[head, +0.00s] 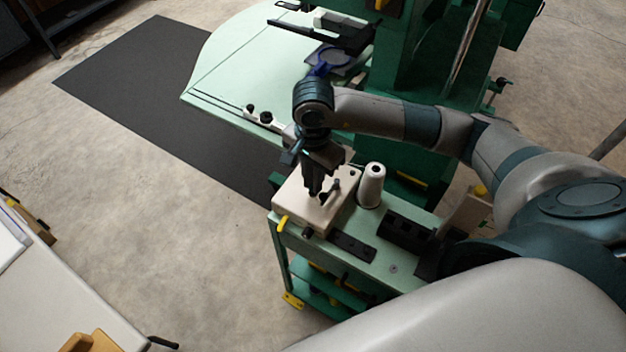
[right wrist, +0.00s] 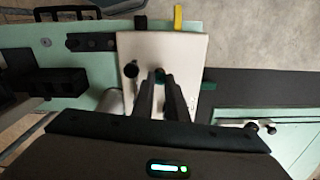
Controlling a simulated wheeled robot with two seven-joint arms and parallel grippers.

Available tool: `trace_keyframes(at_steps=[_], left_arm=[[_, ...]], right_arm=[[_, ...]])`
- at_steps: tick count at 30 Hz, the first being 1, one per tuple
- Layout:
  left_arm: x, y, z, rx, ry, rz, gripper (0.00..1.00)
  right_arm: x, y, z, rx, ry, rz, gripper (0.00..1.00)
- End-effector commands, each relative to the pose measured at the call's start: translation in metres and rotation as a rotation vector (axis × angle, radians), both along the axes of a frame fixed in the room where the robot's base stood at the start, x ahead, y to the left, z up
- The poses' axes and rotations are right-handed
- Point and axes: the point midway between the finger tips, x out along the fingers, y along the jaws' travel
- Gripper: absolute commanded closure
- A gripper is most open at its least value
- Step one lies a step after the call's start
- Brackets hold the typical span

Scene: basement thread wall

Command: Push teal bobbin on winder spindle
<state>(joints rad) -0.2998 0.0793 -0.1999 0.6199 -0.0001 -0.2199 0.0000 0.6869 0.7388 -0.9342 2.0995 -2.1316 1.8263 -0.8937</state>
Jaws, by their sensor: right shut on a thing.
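The cream winder box (head: 300,208) sits on the green cart top, and its top face fills the middle of the right wrist view (right wrist: 190,50). My right gripper (head: 316,192) points down over the box. In the right wrist view its two fingers (right wrist: 160,82) are shut on a small teal bobbin (right wrist: 160,75), of which only a little shows between the fingertips. The spindle is hidden under the fingers and bobbin; I cannot tell whether the bobbin is on it. A dark knob (right wrist: 131,70) stands on the box beside the fingers. My left gripper is out of view.
A pale thread cone (head: 371,186) stands close to the box. A black holder (head: 408,230) and a dark strip (head: 352,246) lie on the cart top. A yellow lever (head: 282,223) sticks out of the box. A larger pale green table (head: 240,75) stands behind.

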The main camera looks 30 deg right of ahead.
Motion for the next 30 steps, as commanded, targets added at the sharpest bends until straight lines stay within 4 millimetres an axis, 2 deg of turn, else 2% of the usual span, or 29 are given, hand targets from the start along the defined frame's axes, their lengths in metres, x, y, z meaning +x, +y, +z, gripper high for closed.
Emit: trace_keyframes(at_steps=[26, 27, 30], left_arm=[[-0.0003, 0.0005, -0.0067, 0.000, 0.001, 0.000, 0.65], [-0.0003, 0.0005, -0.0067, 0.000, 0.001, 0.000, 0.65], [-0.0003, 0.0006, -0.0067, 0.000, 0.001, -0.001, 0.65]], right_arm=[[0.0000, 0.0000, -0.0039, 0.000, 0.000, -0.001, 1.00], [0.0000, 0.0000, -0.0039, 0.000, 0.000, -0.001, 0.85], [-0.0001, 0.0000, -0.0039, 0.000, 0.000, 0.000, 0.65]])
